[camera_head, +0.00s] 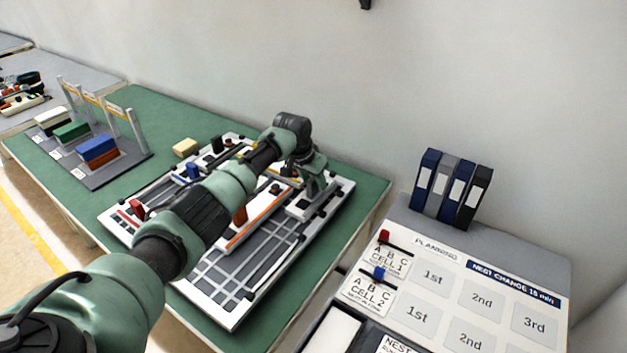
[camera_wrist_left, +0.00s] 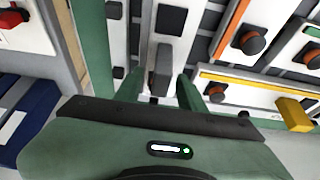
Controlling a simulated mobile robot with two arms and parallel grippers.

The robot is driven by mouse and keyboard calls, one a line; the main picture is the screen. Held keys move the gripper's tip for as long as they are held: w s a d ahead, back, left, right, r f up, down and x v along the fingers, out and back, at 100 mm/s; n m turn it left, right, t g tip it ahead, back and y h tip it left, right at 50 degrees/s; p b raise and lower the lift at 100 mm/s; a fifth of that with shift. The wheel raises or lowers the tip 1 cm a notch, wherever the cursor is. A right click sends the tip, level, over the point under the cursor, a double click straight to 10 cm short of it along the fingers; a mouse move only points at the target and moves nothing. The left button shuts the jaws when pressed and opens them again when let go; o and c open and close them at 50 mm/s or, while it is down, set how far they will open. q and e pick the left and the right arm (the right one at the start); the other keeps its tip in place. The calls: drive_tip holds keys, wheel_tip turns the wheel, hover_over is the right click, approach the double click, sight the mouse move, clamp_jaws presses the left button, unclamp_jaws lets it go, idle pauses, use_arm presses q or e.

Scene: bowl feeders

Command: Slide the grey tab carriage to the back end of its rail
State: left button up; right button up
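The grey tab (camera_wrist_left: 160,68) stands up from a white carriage plate (camera_wrist_left: 182,50) in the left wrist view. The plate also shows in the head view (camera_head: 302,209), at the right end of the fixture board, partly hidden by my gripper. My left gripper (camera_wrist_left: 158,88) has its two green fingers apart, one on each side of the tab, with visible gaps; it looks open and not clamped. In the head view my left gripper (camera_head: 318,192) points down over this plate. The rail under the plate is mostly hidden. My right gripper is not in view.
Neighbouring plates carry an orange stripe with a dark knob (camera_wrist_left: 251,41) and a yellow block (camera_wrist_left: 293,114). A planning board (camera_head: 450,290) stands to the right of the green table (camera_head: 368,192).

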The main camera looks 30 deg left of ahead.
sight(308, 199)
use_arm(q)
drive_tip(key=v, duration=0.7)
drive_tip(key=shift+r, duration=0.25)
